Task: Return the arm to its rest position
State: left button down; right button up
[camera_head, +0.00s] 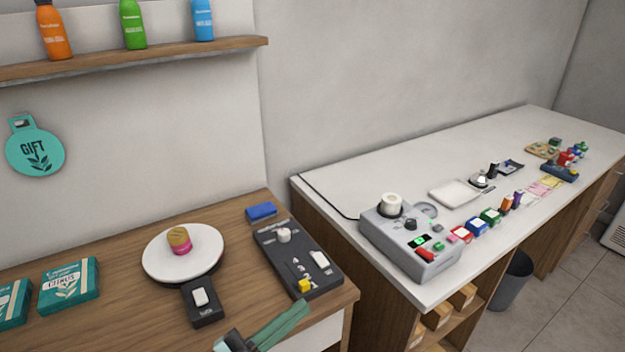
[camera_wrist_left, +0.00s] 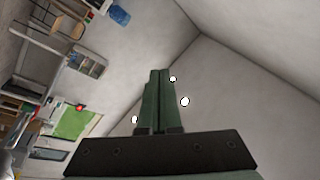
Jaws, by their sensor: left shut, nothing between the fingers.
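My left gripper (camera_head: 300,312) shows at the bottom of the head view, its green fingers over the front edge of the wooden counter (camera_head: 225,268). The left wrist view also shows the left gripper (camera_wrist_left: 161,72), with its two green fingers pressed together and nothing between them. Behind the fingers in that view are pale walls. My right gripper is in neither view.
A black panel (camera_head: 275,250) with knobs lies just beyond the gripper. A round white scale (camera_head: 205,245) carries a small pink and gold jar (camera_head: 180,241). Teal boxes (camera_head: 69,284) sit at left. A white counter (camera_head: 400,172) with a grey device (camera_head: 385,235) stands at right.

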pick_arm(q)
jog(key=s+a+f+n+t+y, duration=0.1)
jog(key=a+f+n+y, duration=0.45)
jog(key=f, duration=0.25)
jog(key=s+a+f+n+t+y, duration=0.1)
jog(key=a+f+n+y, duration=0.3)
jog(key=f+n+y, duration=0.3)
jog(key=s+a+f+n+g+y, duration=0.1)
jog(key=s+a+f+n+g, duration=0.1)
jog(key=s+f, duration=0.3)
jog(key=s+a+f+n+g+y, duration=0.1)
jog(key=s+a+f+n+g, duration=0.1)
jog(key=s+f, duration=0.4)
notch_tip(320, 180, down, 2)
jog(key=shift+s+f+g, duration=0.15)
jog(key=shift+s+g, duration=0.05)
jog(key=shift+g, duration=0.6)
